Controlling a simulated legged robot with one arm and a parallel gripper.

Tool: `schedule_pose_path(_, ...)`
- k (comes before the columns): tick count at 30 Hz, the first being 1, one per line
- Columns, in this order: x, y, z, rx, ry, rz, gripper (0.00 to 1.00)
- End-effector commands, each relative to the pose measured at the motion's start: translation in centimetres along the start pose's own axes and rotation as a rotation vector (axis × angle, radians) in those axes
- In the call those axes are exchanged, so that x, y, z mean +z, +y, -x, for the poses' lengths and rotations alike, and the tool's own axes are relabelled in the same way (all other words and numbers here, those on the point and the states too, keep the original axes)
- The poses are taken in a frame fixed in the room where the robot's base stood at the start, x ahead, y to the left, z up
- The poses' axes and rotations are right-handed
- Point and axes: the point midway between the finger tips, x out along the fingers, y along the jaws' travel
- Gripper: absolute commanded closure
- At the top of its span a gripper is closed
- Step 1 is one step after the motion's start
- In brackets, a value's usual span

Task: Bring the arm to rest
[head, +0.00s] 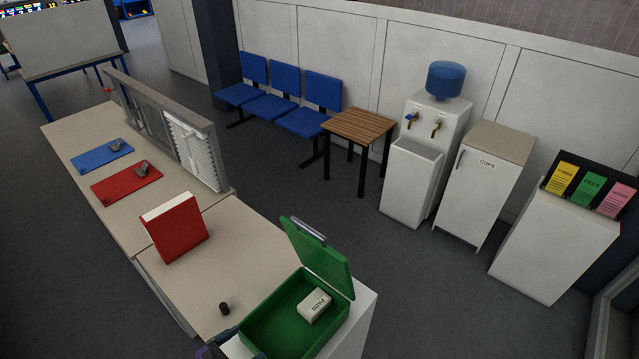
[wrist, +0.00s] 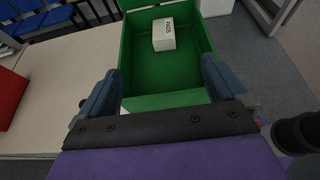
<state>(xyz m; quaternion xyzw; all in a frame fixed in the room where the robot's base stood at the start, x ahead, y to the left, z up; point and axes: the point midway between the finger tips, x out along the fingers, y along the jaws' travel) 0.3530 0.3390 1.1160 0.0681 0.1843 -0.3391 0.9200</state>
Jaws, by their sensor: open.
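My gripper (wrist: 160,88) is open in the wrist view, its two blue-grey fingers apart and nothing seen between them but the green box beyond. In the head view a small part of my gripper shows at the bottom edge, beside the box's near left corner. The green box (head: 262,318) stands at the counter's near end with its lid (head: 318,260) raised. A white pack marked PADS (head: 315,305) lies inside; it also shows in the wrist view (wrist: 164,35). I cannot tell whether a finger touches the box.
A small black cylinder (head: 224,308) and an upright red book (head: 174,227) stand on the counter (head: 200,285). Red (head: 127,184) and blue (head: 101,155) mats lie farther back by a shutter frame (head: 165,130). Open floor (head: 420,300) lies to the right, before a water dispenser (head: 425,160) and cabinets.

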Motion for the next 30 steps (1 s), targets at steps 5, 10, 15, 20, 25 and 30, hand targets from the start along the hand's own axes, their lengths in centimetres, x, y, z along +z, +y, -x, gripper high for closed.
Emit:
schedule_pose_path(5,1.4,-0.3,-1.3,-0.035,0.0,-0.042,0.02)
schedule_pose_path(10,3.4,-0.9,-2.8,-0.077,0.005,-0.1,0.02)
schedule_pose_path(15,5.4,-1.5,-4.5,-0.139,0.002,-0.168,0.02)
schedule_pose_path(20,7.6,-1.9,-6.2,-0.221,-0.002,-0.255,0.02)
schedule_pose_path(25,11.3,-4.3,-9.1,-0.353,0.001,-0.403,0.02)
schedule_pose_path(30,14.9,-8.3,-11.9,-0.503,0.015,-0.578,0.02)
